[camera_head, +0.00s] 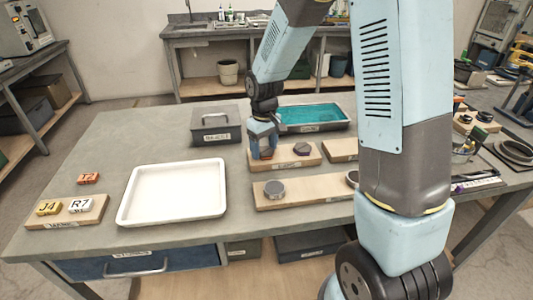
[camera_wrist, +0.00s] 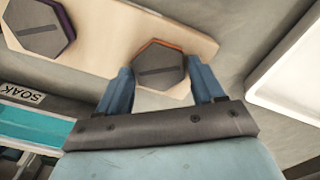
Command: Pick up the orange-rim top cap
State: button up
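The orange-rim top cap (camera_wrist: 159,66) is a dark grey hexagonal cap with a slot and a thin orange rim, at the end of a light wooden board (camera_wrist: 112,33). In the head view the cap (camera_head: 266,154) shows low between my fingers, partly hidden by them. My gripper (camera_wrist: 158,72) is open, with one blue finger on each side of the cap. Whether the fingers touch it I cannot tell. In the head view my gripper (camera_head: 264,146) points down over the board's left end (camera_head: 286,161).
A purple-rim cap (camera_head: 302,149) sits on the same board, to the right. A grey round part (camera_head: 274,188) sits on a nearer board.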

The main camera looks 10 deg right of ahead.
jog(key=c, duration=0.9)
jog(key=shift+c, duration=0.2)
